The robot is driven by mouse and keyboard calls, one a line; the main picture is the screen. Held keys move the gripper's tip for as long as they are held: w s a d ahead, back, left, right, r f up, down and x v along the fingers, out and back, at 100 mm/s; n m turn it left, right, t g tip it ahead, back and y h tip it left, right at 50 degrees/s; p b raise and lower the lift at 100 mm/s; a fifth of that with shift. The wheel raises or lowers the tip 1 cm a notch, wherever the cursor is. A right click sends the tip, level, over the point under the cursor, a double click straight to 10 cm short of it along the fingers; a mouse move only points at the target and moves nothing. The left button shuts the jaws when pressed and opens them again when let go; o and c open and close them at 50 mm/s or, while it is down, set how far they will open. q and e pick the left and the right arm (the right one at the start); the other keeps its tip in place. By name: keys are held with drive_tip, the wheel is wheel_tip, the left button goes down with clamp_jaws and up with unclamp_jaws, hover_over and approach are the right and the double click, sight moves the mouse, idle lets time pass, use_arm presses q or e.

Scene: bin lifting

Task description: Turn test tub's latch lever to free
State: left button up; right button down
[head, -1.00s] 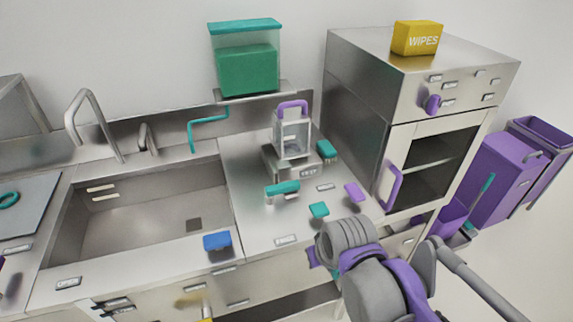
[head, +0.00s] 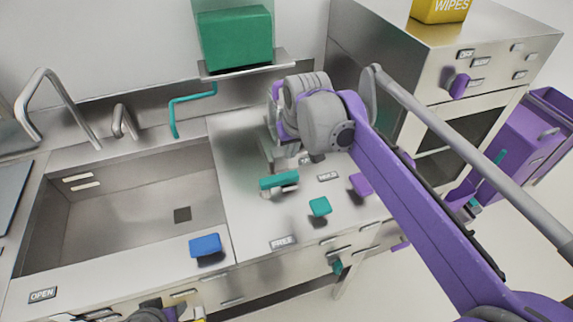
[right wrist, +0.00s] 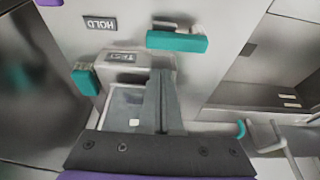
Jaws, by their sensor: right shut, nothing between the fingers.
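The test tub (right wrist: 127,104) is a small clear container on a metal stand whose plate reads TEST (right wrist: 122,57). My right arm mostly covers it in the head view. A teal bar lever (head: 279,180) lies on the counter in front of the stand; it also shows in the right wrist view (right wrist: 177,41). A teal block (right wrist: 85,80) sits at the stand's side. I cannot tell which teal part is the latch lever. My right gripper (right wrist: 162,74) is shut and empty, its fingers over the tub and stand.
A HOLD plate (head: 328,177) and a FREE plate (head: 283,242) mark the counter. A teal knob (head: 320,207), a purple knob (head: 361,184) and a blue knob (head: 206,246) stand nearby. A sink (head: 120,210) is left; a cabinet (head: 440,60) is right.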

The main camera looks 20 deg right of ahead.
sight(278, 184)
drive_tip(key=shift+f, duration=0.1)
drive_tip(key=x, duration=1)
drive_tip(key=shift+w, duration=0.1)
